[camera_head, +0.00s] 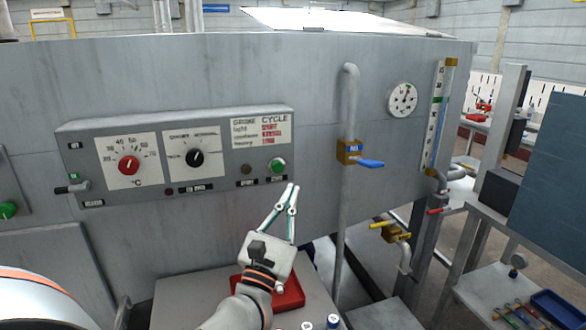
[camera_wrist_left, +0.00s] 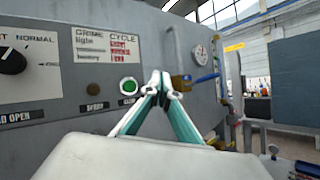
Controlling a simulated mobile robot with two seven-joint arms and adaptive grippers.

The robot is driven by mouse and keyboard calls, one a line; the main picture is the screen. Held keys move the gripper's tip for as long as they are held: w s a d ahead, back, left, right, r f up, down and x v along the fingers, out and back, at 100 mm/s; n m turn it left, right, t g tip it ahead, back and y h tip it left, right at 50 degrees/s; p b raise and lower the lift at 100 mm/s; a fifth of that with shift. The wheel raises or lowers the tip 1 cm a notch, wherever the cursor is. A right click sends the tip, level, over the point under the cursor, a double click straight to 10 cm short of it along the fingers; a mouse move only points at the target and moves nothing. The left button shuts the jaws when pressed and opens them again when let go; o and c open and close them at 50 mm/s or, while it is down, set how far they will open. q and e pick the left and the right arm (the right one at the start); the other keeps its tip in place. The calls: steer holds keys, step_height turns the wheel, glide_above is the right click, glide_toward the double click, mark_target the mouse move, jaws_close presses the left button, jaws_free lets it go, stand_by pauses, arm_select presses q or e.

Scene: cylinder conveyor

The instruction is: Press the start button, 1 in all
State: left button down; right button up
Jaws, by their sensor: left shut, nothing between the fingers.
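The green start button (camera_head: 277,164) sits at the lower right of the grey control panel (camera_head: 215,118). A label, too small to read for certain, is under it. It also shows in the left wrist view (camera_wrist_left: 128,86), just left of the fingertips. My left gripper (camera_head: 293,187) is shut and empty, its fingertips pointing up, a little below and to the right of the button in the head view. In the left wrist view the closed fingertips (camera_wrist_left: 160,84) appear beside the button; I cannot tell the gap in depth. My right gripper is not in view.
A dark brownish button (camera_head: 246,169) is left of the green one. A red knob (camera_head: 128,165) and a black knob (camera_head: 195,158) are farther left. A vertical pipe with a blue-handled valve (camera_head: 368,163) stands to the right. A red tray (camera_head: 288,296) lies below my gripper.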

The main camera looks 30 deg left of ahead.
mark_target(278, 167)
arm_select(q)
steer(key=shift+w+a+r+n, duration=0.15)
steer(key=shift+w+r+n, duration=0.15)
steer(key=shift+n, duration=0.4)
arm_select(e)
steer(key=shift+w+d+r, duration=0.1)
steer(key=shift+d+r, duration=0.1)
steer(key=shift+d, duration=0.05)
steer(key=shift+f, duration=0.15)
arm_select(q)
steer(key=shift+w+a+b, duration=0.4)
steer(key=shift+w+a, duration=1.05)
steer(key=shift+a, duration=0.2)
steer(key=shift+w+a+b, duration=0.35)
steer(key=shift+w+a, duration=1.1)
steer(key=shift+a, duration=0.2)
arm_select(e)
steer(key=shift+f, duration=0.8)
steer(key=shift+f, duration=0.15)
arm_select(q)
steer(key=shift+w+a, duration=0.25)
steer(key=shift+a, duration=0.1)
